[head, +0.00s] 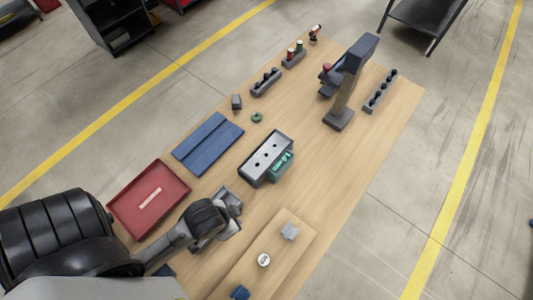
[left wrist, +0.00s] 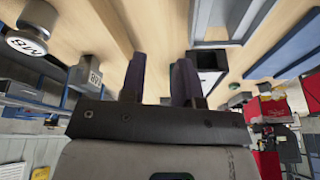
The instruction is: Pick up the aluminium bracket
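I cannot tell for certain which thing is the aluminium bracket. A small light-grey block (head: 289,232) on a raised wooden board is a possible match. My right gripper is not in view.
A white-topped cylinder (head: 264,260) and a blue block (head: 240,292) are near the grey block. A post-mounted device (head: 346,88) stands farther off.

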